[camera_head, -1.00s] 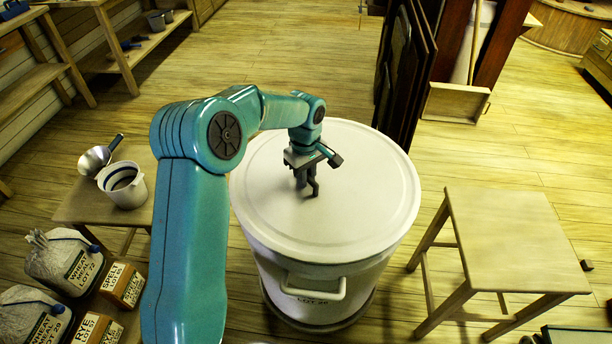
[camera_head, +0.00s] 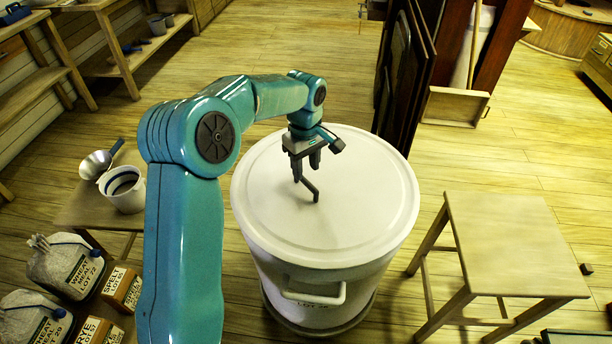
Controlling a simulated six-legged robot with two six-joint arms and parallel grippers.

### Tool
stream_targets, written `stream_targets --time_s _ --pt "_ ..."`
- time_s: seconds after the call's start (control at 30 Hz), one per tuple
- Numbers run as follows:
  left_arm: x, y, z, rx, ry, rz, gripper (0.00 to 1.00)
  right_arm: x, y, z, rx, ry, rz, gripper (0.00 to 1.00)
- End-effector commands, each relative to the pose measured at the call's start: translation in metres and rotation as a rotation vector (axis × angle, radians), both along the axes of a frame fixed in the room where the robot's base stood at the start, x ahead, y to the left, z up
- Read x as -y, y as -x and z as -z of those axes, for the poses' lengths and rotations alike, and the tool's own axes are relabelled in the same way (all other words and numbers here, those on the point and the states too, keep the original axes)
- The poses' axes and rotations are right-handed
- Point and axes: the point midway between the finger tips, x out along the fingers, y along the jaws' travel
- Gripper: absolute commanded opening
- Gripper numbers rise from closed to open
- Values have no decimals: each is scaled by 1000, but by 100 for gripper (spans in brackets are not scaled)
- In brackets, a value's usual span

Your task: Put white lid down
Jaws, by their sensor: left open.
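The white lid (camera_head: 360,195) is a wide, round, off-white disc. It lies level on top of the white bin (camera_head: 310,288) in the middle of the head view, covering its mouth. A thin dark bent bar, seemingly the lid's handle (camera_head: 309,189), shows at the lid's middle. My left gripper (camera_head: 306,170) is open, fingers pointing down, just above this bar. It holds nothing that I can see; whether a finger still touches the bar I cannot tell. My right gripper is not in view.
A bare wooden stool (camera_head: 510,235) stands to the right of the bin. At left, a low table (camera_head: 75,208) bears a white pail (camera_head: 124,192) and a metal scoop (camera_head: 96,163). Meal sacks (camera_head: 65,268) and labelled boxes are lower left. Dark panels (camera_head: 405,75) stand behind the bin.

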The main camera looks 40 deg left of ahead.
Motion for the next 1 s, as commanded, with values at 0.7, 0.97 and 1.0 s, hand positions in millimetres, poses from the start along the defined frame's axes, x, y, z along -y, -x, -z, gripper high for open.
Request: stream_targets --time_s 0.7,0.97,1.0 --pt "0 1 -60 0 0 0 43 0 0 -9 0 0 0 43" --pt "0 1 -61 0 0 0 43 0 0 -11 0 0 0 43" --pt "0 1 -65 0 0 0 43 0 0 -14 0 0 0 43"
